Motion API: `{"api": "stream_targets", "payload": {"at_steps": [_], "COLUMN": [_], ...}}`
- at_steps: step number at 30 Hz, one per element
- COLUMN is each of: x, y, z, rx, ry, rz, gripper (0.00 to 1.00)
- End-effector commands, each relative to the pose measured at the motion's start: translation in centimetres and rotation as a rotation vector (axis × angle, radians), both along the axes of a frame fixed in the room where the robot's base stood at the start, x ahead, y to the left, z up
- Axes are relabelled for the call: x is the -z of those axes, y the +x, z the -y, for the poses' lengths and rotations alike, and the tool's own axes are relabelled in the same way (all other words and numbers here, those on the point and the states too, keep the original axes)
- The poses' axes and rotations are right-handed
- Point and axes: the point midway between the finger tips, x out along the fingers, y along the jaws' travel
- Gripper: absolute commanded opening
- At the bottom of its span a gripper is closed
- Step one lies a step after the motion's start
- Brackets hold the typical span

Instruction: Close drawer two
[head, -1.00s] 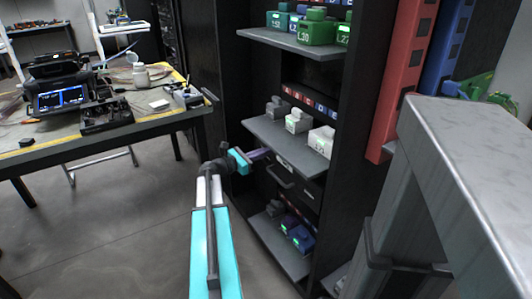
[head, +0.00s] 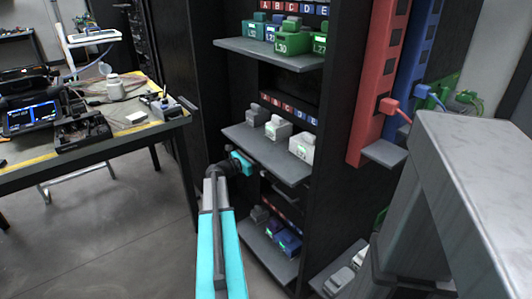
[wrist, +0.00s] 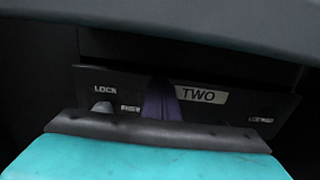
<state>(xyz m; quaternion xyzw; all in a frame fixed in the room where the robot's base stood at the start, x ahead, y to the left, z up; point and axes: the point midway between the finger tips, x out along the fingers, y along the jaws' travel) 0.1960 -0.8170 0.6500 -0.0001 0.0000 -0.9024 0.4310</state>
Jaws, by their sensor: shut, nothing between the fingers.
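Drawer two (wrist: 245,108) has a dark front with a pale plate reading TWO in the wrist view. A LOCK marking is at its left. My gripper (wrist: 162,88) has dark purple fingers that are shut and empty. They point at the drawer front just left of the TWO plate and cover part of it. I cannot tell whether they touch it. In the head view my gripper's teal body (head: 242,164) is at the cabinet, just under the middle shelf, and its fingertips are hidden. The drawer front is mostly hidden there, so I cannot tell whether it is flush.
The middle shelf (head: 258,148) with grey boxes juts out above the drawer. A lower shelf (head: 268,252) holds dark blue boxes. A grey metal surface (head: 465,150) stands close at the right. A workbench (head: 120,140) is at the left, with open floor between.

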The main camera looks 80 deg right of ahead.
Motion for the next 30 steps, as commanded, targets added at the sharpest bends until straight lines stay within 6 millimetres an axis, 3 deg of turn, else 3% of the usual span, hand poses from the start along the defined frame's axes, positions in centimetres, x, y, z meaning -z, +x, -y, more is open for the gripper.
{"api": "stream_targets", "payload": {"at_steps": [14,22,30], "x": [-0.1,-0.2,-0.1], "y": [1.3,2.5,5.2], "z": [-1.0,-3.6,-7.0], "rx": [-0.013,-0.012,-0.011], "ry": [0.0,0.001,0.0], "rz": [0.0,0.001,0.001], "gripper": [0.0,0.0,0.0]}}
